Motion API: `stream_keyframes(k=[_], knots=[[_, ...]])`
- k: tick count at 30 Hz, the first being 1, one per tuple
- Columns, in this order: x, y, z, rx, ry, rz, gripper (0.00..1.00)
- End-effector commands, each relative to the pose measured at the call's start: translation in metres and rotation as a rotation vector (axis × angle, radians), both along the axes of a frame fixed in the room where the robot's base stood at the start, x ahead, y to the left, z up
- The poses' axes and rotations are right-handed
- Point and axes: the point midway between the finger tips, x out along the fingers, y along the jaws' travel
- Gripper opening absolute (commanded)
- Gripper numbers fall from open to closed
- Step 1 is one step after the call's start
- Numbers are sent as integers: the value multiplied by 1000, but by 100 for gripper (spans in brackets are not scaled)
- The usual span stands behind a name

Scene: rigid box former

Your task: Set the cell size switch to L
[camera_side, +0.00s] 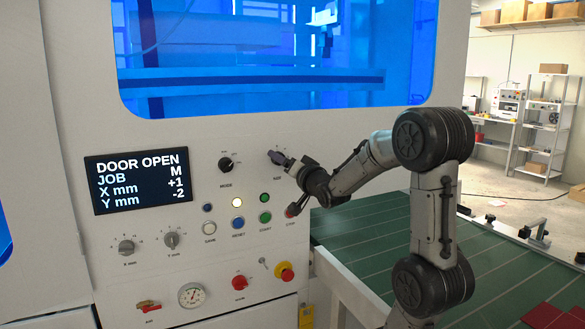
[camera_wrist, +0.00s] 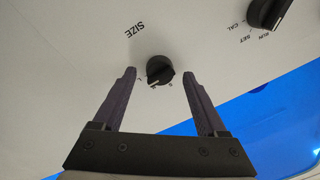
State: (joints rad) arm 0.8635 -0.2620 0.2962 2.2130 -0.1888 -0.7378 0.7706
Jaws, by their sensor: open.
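The cell size switch (camera_wrist: 160,69) is a black round knob on the white panel, with the word SIZE beside it in the wrist view. Small letters sit around its lower edge, with L at the left and S at the right. Its pale mark appears to point down toward the middle letter, though it is small. My gripper (camera_wrist: 159,74) is open, with one finger on each side of the knob and gaps visible. In the side view my gripper (camera_side: 278,157) is at the panel and hides most of the switch. The display (camera_side: 138,181) reads DOOR OPEN, JOB M, X +1, Y -2.
The black mode knob (camera_side: 225,164) is left of my gripper in the side view. A blue window (camera_side: 270,60) is above. A green-topped table (camera_side: 470,250) stands at right.

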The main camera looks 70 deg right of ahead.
Motion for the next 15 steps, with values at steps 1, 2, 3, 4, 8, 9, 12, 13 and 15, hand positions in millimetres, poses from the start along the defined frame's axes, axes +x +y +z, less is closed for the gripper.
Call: stream_keyframes(k=[1, 2, 3, 4, 8, 9, 12, 13, 15], knots=[[-4, 3, 0, -1, -1, -1, 75], [-6, 5, 0, -1, -1, -1, 75], [-10, 8, 0, -1, -1, -1, 75], [-13, 12, 0, -1, -1, -1, 75], [-32, 28, -1, -3, -2, -2, 75], [-37, 33, -1, -3, -2, -2, 75], [-52, 46, -2, -3, -2, -3, 75], [-56, 50, -3, -2, -1, -3, 75], [-66, 59, -4, -3, -2, -4, 75]])
